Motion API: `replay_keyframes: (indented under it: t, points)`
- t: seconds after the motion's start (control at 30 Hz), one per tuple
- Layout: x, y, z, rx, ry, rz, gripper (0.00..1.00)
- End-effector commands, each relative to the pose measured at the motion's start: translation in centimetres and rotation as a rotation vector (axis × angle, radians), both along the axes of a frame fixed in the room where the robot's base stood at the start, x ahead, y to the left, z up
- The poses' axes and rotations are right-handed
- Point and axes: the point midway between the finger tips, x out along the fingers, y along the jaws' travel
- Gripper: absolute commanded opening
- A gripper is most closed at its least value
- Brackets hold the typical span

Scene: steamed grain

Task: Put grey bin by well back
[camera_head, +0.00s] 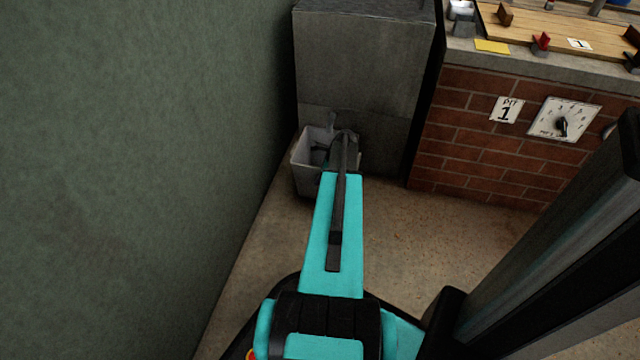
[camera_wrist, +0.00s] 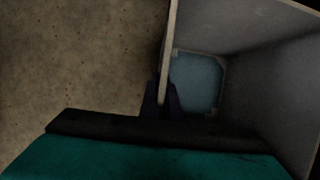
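The grey bin (camera_head: 305,178) is a pale, square, open-topped bin in the corner between the green wall and a tall grey block, which may be the well. My gripper (camera_head: 345,137) reaches over the bin's right side in the head view, and my arm hides part of the bin. In the wrist view, my gripper (camera_wrist: 162,97) has one dark finger on each side of the bin's wall. The fingers appear closed on that wall. The bin's inside (camera_wrist: 270,75) looks empty with a bluish bottom. I cannot tell whether the bin touches the floor.
The green wall (camera_head: 120,150) runs close along the left. The grey block (camera_head: 365,65) stands behind the bin.

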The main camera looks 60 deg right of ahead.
Motion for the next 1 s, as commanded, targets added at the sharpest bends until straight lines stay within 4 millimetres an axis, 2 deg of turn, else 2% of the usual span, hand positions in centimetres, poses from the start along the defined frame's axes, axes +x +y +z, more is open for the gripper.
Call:
replay_keyframes:
  t: [0.03,0.2,0.67,0.8,1.0]
  points:
    - [0.1,-0.1,-0.8,-0.002,-0.002,0.0,0.0]
    - [0.1,-0.1,-1.7,-0.002,-0.002,0.0,0.0]
    - [0.1,0.0,-1.9,-0.002,-0.002,0.001,0.0]
    - [0.1,0.0,-2.0,0.0,0.0,0.001,0.21]
    - [0.1,0.0,-2.0,0.0,0.0,0.001,0.21]
